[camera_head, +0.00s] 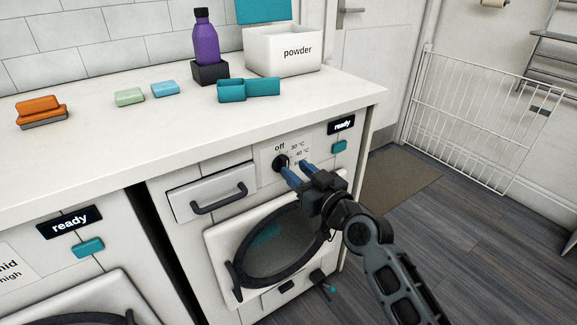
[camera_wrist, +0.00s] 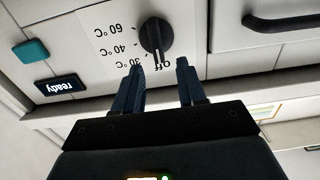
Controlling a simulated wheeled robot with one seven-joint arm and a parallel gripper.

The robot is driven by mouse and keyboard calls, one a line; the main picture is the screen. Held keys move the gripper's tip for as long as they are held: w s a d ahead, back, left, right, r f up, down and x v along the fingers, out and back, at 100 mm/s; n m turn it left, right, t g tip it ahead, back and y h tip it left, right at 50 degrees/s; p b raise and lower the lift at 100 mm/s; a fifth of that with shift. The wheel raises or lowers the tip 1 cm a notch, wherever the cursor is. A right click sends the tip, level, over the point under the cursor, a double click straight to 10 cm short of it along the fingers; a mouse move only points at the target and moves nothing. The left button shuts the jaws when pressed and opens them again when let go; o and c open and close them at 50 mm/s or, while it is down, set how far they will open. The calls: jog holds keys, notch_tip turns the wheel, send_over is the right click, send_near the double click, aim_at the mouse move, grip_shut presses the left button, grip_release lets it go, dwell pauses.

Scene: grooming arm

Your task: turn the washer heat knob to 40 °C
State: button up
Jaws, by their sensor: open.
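The washer heat knob (camera_head: 280,162) is a black round dial on the right-hand washer's front panel (camera_head: 264,153), with off, 30 °C, 40 °C and a partly hidden mark beside it. The knob (camera_wrist: 156,36) shows upside down in the wrist view, where 30, 40 and 60 °C can be read. Its pale pointer line appears to face off. My gripper (camera_head: 294,167) is open, with its blue fingers reaching toward the panel. In the wrist view my gripper (camera_wrist: 160,65) has its fingertips apart, below the knob in the picture, with nothing between them. Contact cannot be told.
A ready display (camera_head: 341,125) and teal button (camera_head: 339,147) sit right of the knob. A drawer with a dark handle (camera_head: 219,199) is left. The round door (camera_head: 281,247) is below. The counter (camera_head: 180,125) overhangs above, holding a powder box (camera_head: 282,52) and purple bottle (camera_head: 205,40).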

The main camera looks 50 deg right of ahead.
aim_at(287, 162)
jog(key=shift+x, duration=2.1)
grip_shut()
